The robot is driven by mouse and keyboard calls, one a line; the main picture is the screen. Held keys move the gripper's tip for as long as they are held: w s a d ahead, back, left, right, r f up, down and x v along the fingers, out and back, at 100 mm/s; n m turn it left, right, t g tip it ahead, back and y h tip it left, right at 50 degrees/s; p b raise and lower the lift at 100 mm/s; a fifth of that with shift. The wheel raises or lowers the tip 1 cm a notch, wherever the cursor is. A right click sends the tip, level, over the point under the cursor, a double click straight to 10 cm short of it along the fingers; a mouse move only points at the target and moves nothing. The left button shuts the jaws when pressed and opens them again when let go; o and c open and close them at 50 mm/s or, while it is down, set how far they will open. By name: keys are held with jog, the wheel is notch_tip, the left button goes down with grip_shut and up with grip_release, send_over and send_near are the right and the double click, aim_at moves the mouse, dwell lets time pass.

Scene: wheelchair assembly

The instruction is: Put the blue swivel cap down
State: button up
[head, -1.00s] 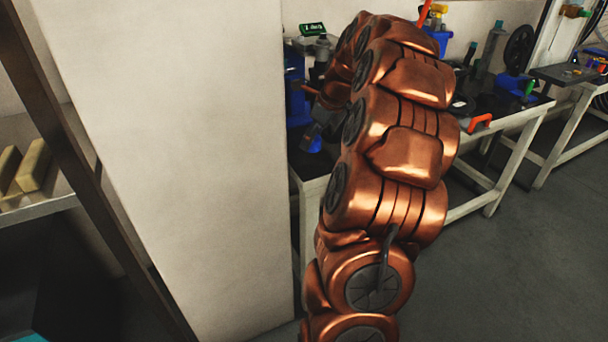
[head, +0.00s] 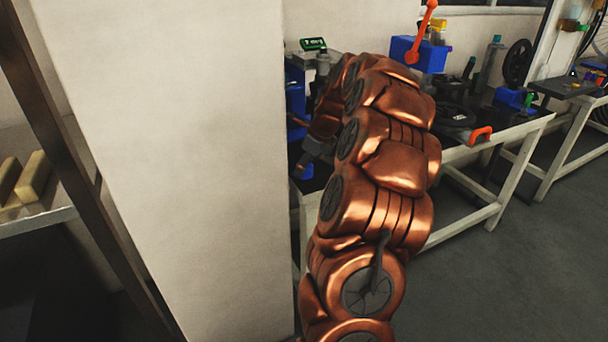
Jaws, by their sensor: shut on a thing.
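My copper arm reaches over the black-topped workbench (head: 470,132). My gripper (head: 303,164) is small in the view, at the bench's left end beside the pale pillar. It is shut on the blue swivel cap (head: 307,173), of which only a small blue patch shows just below the fingers. The fingers are partly hidden, and I cannot tell whether the cap touches the bench top.
The pale pillar (head: 165,150) hides the bench's left end. A blue fixture (head: 296,95) stands behind my gripper. A second bench (head: 570,84) is at the far right.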

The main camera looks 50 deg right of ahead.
aim_at(299, 182)
jog(key=shift+f, duration=1.65)
jog(key=o, duration=1.3)
jog(key=shift+f, duration=0.1)
jog(key=shift+o, duration=0.2)
jog(key=v, duration=1.2)
